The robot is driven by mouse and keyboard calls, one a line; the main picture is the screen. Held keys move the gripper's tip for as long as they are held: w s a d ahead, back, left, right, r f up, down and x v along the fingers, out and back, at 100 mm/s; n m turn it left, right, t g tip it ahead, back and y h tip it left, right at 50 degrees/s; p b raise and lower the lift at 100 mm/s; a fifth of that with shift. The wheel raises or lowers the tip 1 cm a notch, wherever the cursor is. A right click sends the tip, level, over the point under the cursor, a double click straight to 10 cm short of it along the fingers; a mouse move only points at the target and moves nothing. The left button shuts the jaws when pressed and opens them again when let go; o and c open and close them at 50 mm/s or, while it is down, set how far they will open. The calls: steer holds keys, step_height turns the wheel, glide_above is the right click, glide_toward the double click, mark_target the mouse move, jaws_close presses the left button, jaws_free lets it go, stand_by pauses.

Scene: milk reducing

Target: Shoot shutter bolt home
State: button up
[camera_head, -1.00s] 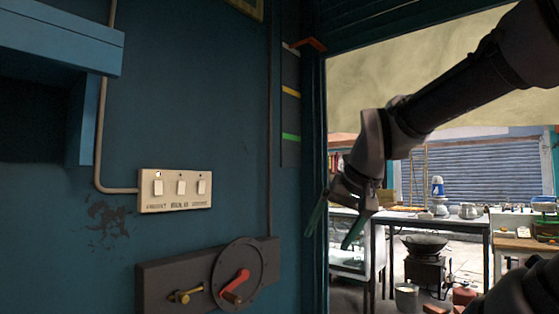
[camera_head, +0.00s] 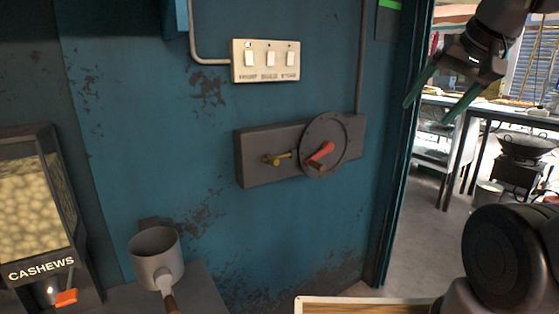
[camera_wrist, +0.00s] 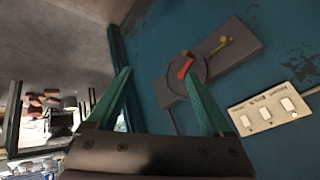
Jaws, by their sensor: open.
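A dark grey mounting plate (camera_head: 250,170) is fixed to the blue wall. It carries a round dark disc (camera_head: 338,133) with a red lever (camera_head: 320,152), and a yellow brass knob or bolt (camera_head: 277,159) left of the disc. I cannot tell for sure which part is the shutter bolt. In the wrist view the red lever (camera_wrist: 185,68) and brass part (camera_wrist: 222,41) show beyond the fingers. My gripper (camera_head: 428,112) is open and empty, with green fingers pointing down-left, to the right of and above the plate. It also shows in the wrist view (camera_wrist: 156,76), apart from the plate.
A white switch panel (camera_head: 265,61) is on the wall above the plate. A metal pot (camera_head: 145,262) and a cashew dispenser (camera_head: 35,210) stand at lower left. A blue post (camera_head: 396,190) edges the opening at right, with tables and a wok (camera_head: 525,147) beyond.

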steer(key=c, duration=0.5)
steer(key=shift+w+a+r, duration=0.15)
steer(key=shift+w, duration=0.15)
steer(key=c, duration=0.5)
steer(key=w+a+n, duration=0.1)
steer(key=w, duration=0.1)
steer(key=w+a+n+g, duration=0.1)
steer(key=w, duration=0.2)
steer(key=w+a, duration=0.2)
steer(key=shift+w+r+n+g, duration=0.2)
steer(key=shift+r+n+g, duration=0.2)
jaws_close()
steer(key=w+a+f+n+h, duration=0.1)
steer(key=w+a+f+n, duration=0.2)
steer(key=w+a, duration=0.45)
steer(key=w+a+f+n+h, duration=0.1)
steer(key=w+a+f+n, duration=0.3)
steer(key=a, duration=0.7)
steer(key=w+a+f, duration=0.1)
steer(key=a+f, duration=0.1)
steer(key=a, duration=0.5)
steer(key=w+a+f+n+h, duration=0.1)
steer(key=a+f, duration=0.1)
steer(key=a, duration=0.5)
steer(key=shift+w+a+f+n, duration=0.2)
steer(key=shift+w+f+n, duration=0.05)
steer(key=shift+n, duration=0.05)
